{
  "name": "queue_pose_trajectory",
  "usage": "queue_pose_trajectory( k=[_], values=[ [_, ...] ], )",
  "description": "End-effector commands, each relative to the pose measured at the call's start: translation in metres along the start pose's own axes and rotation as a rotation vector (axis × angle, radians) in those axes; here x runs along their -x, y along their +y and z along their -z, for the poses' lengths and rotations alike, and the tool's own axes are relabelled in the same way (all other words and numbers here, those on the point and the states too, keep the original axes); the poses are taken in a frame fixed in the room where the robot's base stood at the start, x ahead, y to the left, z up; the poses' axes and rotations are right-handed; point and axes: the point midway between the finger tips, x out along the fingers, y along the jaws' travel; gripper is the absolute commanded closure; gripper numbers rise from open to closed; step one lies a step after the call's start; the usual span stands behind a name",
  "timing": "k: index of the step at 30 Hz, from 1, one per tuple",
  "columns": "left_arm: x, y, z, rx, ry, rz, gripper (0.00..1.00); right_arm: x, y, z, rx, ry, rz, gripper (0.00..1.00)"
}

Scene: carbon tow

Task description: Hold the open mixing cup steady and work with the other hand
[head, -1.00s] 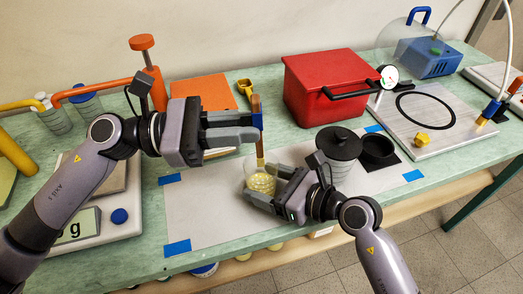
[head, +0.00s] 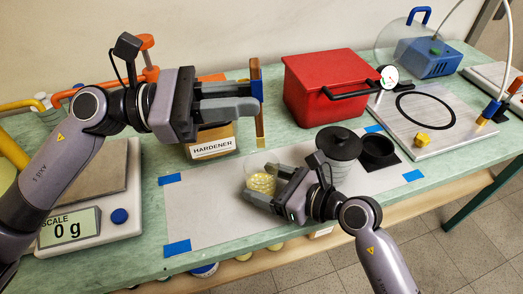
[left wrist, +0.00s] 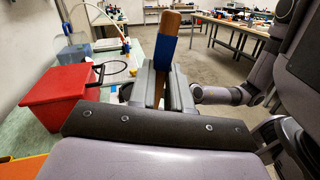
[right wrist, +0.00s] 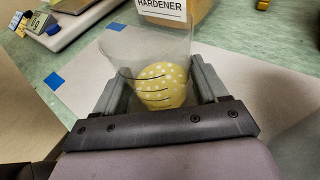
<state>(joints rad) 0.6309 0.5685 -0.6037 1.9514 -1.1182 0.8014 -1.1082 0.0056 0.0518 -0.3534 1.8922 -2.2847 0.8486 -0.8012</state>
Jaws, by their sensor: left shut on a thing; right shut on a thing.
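The clear mixing cup (head: 262,184) stands on the grey mat with a yellow, white-speckled content in it. My right gripper (head: 262,188) is shut on the cup from the right; in the right wrist view the cup (right wrist: 160,60) sits between both fingers. My left gripper (head: 258,98) is higher and shut on a wooden stirring stick (head: 260,135) with a blue band. The stick is upright, its lower end above and apart from the cup. In the left wrist view the stick (left wrist: 170,28) rises between the fingers.
A HARDENER box (head: 212,143) stands behind the mat (head: 205,215). A scale (head: 110,228) reading 0 g is at the left. A dark lidded jar (head: 338,150) and black ring stand right of the cup. A red box (head: 325,85) is behind.

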Motion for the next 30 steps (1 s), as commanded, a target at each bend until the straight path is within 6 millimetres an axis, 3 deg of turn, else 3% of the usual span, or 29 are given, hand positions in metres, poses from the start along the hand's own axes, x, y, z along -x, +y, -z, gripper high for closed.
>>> queue_pose_trajectory(
  k=[10, 30],
  values=[
    [0.0, 0.001, -0.005, -0.002, 0.0, 0.0, 1.0, 0.0, 0.0, -0.001, 0.0, -0.001, 0.0, 0.45],
    [-0.004, 0.014, -0.07, -0.003, -0.001, 0.0, 1.0, 0.0, 0.0, 0.0, 0.0, -0.001, 0.0, 0.45]
  ],
)
